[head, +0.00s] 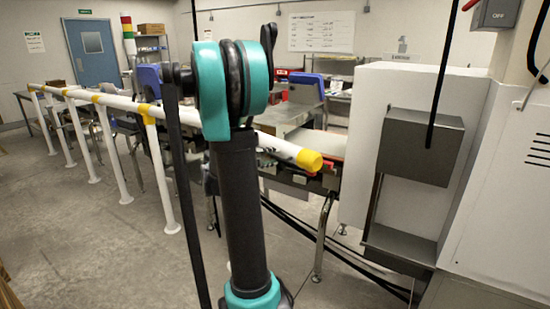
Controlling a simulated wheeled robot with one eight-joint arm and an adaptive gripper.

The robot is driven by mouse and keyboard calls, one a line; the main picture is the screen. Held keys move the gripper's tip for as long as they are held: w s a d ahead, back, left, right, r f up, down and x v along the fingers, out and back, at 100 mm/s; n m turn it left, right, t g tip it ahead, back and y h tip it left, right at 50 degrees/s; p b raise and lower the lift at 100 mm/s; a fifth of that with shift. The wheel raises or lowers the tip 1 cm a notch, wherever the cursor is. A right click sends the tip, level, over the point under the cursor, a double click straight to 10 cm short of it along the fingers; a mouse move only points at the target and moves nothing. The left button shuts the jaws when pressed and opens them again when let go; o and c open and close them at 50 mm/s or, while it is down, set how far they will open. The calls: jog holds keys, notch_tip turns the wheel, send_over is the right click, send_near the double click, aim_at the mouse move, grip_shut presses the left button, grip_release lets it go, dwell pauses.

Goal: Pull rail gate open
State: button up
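A white guard rail (112,100) with yellow joints runs from the far left towards the middle, on white posts (165,180). Its near section (276,147) passes behind my arm and ends in a yellow cap (309,160) just right of it, in front of the belt machine. This free-ending section looks like the rail gate; its hinge and any handle cannot be made out. My teal and black arm stands upright in front of the rail and hides part of it. My gripper cannot be made out, so its contact with the rail cannot be told.
A white cabinet (400,110) with a grey metal box (420,145) stands at the right. The belt machine's metal legs (323,235) and dark cables lie behind the rail end. Blue chairs (305,89) stand behind. The concrete floor (95,250) at the left front is clear.

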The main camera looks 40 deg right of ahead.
jog(key=shift+x, duration=1)
grip_shut()
